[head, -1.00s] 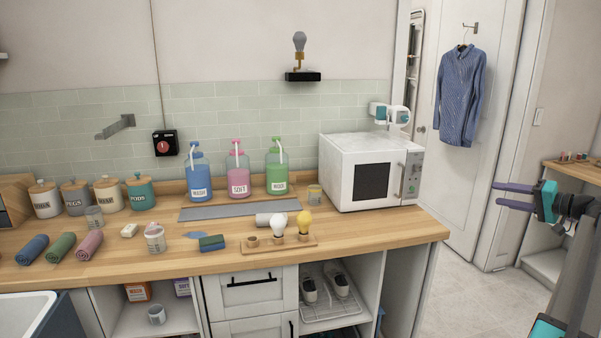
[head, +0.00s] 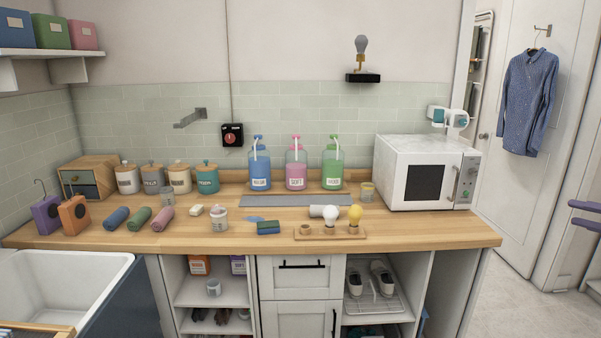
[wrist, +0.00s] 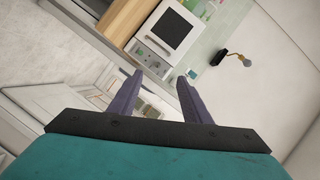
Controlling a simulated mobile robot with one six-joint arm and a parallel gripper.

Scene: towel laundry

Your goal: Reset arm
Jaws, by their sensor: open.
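My gripper (wrist: 160,88) is open and empty in the wrist view, its two purple fingers apart with nothing between them. In the head view only the purple finger ends of my gripper (head: 584,214) show at the right edge, in front of the white door. It is well to the right of the wooden counter (head: 420,232) and touches nothing that I can see. The rest of the arm is out of the head view. The wrist view is tilted, with the microwave (wrist: 165,28) above the fingers.
Rolled towels (head: 138,218), pump bottles (head: 296,172) and a bulb tray (head: 330,235) stand on the counter. A white microwave (head: 405,172) is at its right end. A white sink (head: 60,290) is at the lower left. The floor right of the counter (head: 510,300) is clear.

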